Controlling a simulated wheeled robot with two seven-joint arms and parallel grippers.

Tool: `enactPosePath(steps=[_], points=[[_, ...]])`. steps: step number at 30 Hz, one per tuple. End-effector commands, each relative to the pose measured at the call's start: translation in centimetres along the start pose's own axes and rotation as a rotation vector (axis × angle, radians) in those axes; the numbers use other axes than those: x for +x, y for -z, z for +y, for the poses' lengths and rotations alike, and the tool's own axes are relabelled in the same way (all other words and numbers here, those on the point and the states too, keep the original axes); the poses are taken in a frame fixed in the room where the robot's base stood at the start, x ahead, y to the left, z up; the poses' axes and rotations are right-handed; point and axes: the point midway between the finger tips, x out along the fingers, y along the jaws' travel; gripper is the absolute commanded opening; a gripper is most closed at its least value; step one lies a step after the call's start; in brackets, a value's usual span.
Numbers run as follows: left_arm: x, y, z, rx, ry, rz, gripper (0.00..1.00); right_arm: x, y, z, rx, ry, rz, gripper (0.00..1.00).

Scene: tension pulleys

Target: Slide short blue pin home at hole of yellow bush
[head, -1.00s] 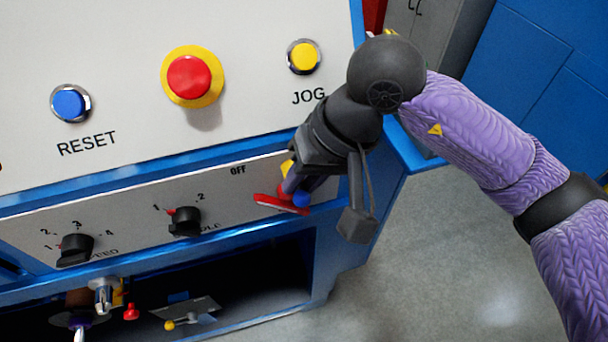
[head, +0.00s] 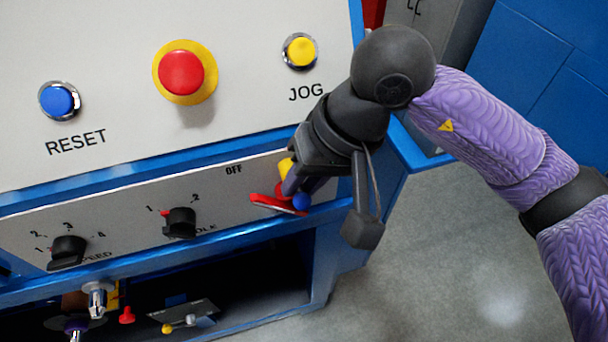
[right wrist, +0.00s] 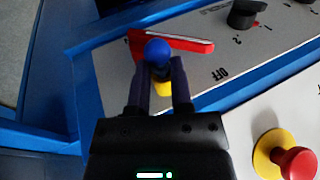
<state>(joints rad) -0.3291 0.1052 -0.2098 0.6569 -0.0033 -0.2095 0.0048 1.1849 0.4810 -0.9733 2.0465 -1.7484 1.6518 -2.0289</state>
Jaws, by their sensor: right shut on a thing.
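My right gripper (head: 296,190) is at the right end of the control panel, its fingers shut on the short blue pin. The pin's round blue head (head: 301,201) shows at the fingertips; in the right wrist view the head (right wrist: 157,52) sits between and just past the tips. The yellow bush (head: 285,167) shows beside the fingers, and in the right wrist view it (right wrist: 163,88) is partly hidden between them. The pin's shank and the bush's hole are hidden, so I cannot tell how deep the pin sits. My left gripper is not in view.
A red lever (head: 272,203) lies right beside the blue head. Black knobs (head: 180,222) stand on the panel to the left. Above are a red stop button (head: 181,72) and a yellow JOG button (head: 300,51). An open shelf with small parts lies below.

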Motion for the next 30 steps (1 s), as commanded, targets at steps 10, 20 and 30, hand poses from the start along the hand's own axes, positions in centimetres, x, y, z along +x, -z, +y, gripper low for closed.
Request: enactPosePath(steps=[10,20,30], points=[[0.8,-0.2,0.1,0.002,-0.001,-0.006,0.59,0.6,0.4,0.3,0.002,-0.001,0.005,0.00],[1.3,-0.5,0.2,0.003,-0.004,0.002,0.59,0.9,0.1,0.5,0.014,-0.004,0.015,0.00],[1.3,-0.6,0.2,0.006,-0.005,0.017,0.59,0.9,-0.2,0.4,0.025,-0.007,0.021,0.00]])
